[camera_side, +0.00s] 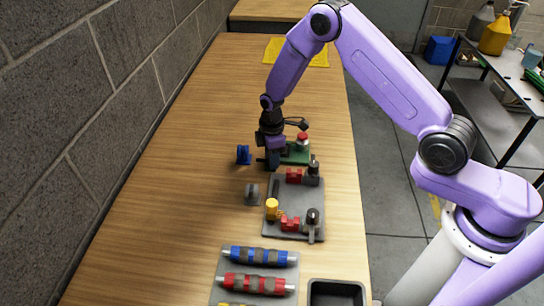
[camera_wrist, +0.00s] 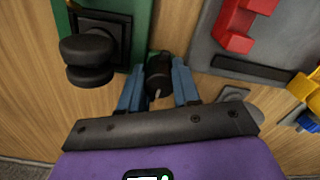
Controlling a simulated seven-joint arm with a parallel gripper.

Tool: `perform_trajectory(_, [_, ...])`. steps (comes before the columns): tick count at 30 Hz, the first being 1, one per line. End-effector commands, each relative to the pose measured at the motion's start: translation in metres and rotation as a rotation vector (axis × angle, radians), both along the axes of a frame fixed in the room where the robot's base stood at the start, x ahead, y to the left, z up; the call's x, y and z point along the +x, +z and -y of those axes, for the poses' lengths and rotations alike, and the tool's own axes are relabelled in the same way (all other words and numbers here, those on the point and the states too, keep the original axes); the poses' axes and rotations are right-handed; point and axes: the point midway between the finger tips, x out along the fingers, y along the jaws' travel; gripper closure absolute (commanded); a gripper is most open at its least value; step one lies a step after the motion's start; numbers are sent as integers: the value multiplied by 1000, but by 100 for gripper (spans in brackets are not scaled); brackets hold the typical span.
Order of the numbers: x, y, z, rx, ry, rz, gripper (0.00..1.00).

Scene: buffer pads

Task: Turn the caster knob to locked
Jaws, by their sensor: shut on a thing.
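The caster knob (camera_wrist: 158,78) is black with a pale pointer line and sits at the edge of the green base (camera_wrist: 143,28) in the wrist view. Its pointer line faces toward the bottom of that view, toward my gripper's body. My gripper (camera_wrist: 158,92) has its two blue fingers on either side of the knob, shut on it. In the side view my gripper (camera_side: 272,160) is low at the left end of the green base (camera_side: 297,155), where the knob is hidden. No locked marking is legible.
A black round-topped part (camera_wrist: 88,55) stands left of the knob on the green base. A grey plate (camera_side: 296,205) with red, yellow and dark parts lies nearby. A blue part (camera_side: 243,154) and a grey part (camera_side: 252,194) stand left. Rollers (camera_side: 258,256) lie nearer the camera.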

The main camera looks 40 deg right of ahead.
Motion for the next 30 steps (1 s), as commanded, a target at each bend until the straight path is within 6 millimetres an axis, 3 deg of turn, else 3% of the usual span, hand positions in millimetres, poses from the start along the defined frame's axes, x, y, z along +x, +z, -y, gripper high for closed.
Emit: perform_trajectory(30, [1, 1, 1, 1, -923, 0, 99])
